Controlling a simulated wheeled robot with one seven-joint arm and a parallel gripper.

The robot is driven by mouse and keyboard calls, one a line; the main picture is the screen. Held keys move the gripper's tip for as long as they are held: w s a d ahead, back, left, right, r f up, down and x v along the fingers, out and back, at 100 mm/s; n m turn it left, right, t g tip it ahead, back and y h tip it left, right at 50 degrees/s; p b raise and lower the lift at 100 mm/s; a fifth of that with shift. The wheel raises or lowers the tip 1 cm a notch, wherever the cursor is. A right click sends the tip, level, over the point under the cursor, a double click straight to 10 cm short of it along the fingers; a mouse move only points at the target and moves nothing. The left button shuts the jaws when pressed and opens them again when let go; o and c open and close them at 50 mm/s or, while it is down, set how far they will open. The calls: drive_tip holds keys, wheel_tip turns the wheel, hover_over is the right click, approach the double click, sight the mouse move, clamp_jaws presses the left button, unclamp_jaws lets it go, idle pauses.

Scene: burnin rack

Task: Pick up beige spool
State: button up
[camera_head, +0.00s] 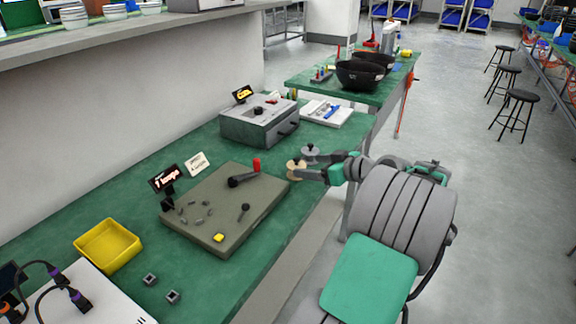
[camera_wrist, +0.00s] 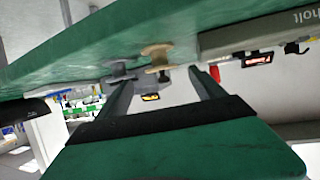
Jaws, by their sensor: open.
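The beige spool (camera_head: 297,168) stands near the front edge of the green workbench (camera_head: 190,285), by the right end of the grey-brown board. In the wrist view the beige spool (camera_wrist: 157,55) appears upside down, beyond and between the two fingertips. A grey spool (camera_head: 310,150) stands close behind it, and shows left of it in the wrist view (camera_wrist: 118,70). My gripper (camera_head: 318,166) comes in from the right, just beside the spools; its two fingers also show in the wrist view (camera_wrist: 159,76), spread apart. I see nothing held between them. Whether a finger touches a spool is unclear.
The board (camera_head: 200,230) bears small dark parts. A red cylinder (camera_head: 256,165) stands at its back. A grey box (camera_head: 260,122) and a white tray (camera_head: 327,113) lie farther back. A yellow bin (camera_head: 108,246) is at left. Open floor lies right of the bench.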

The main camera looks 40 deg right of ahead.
sight(300, 167)
drive_tip(key=x, duration=0.7)
drive_tip(key=shift+s+f+b, duration=0.15)
drive_tip(key=shift+f+b, duration=0.15)
drive_tip(key=shift+b, duration=0.05)
drive_tip(key=shift+a, duration=0.1)
drive_tip(key=c, duration=1.5)
drive_tip(key=shift+o, duration=0.2)
drive_tip(key=shift+r, duration=0.15)
